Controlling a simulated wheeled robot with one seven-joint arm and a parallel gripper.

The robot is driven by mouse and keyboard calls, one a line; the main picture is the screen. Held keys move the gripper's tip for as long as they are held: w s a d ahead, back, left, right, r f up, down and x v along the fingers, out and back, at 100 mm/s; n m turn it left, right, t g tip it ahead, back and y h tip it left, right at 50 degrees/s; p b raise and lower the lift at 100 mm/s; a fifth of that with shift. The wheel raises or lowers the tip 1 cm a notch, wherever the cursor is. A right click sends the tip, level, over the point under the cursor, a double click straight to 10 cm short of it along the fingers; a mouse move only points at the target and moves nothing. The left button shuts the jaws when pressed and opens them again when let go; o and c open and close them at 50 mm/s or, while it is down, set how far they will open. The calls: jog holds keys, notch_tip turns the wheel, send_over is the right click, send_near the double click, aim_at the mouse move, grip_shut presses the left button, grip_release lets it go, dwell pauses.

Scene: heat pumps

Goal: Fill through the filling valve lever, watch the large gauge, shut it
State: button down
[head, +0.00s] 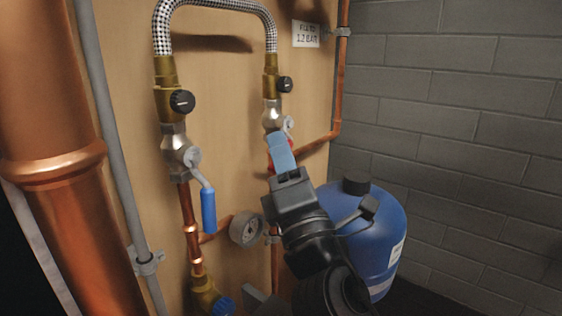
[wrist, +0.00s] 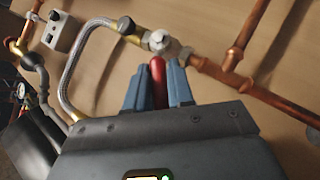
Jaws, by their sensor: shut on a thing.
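My gripper (head: 281,152) is shut on a red lever (head: 272,168) on the right-hand valve (head: 274,117), below the braided hose. In the wrist view the red lever (wrist: 157,82) stands between the two blue-grey fingers of my gripper (wrist: 157,85). The left-hand valve (head: 177,152) has a blue lever (head: 208,211) that hangs down. A round gauge (head: 246,229) sits left of my gripper in the head view, turned so that its reading cannot be made out. A small dial (wrist: 21,90) shows at the wrist view's left edge, too small to read.
A braided hose (head: 215,5) arches between the two valves. A sign (head: 306,34) reads "fill to 1.2 bar". A blue tank (head: 375,232) stands behind my gripper. A thick copper pipe (head: 50,120) runs down the left. Brass valve with blue knob (head: 222,305) is below.

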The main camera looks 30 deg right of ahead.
jog(key=shift+f, duration=0.1)
jog(key=c, duration=1.1)
grip_release()
jog(key=b+v, duration=0.4)
jog(key=v, duration=0.3)
jog(key=shift+s+f, duration=0.15)
jog(key=shift+s, duration=0.2)
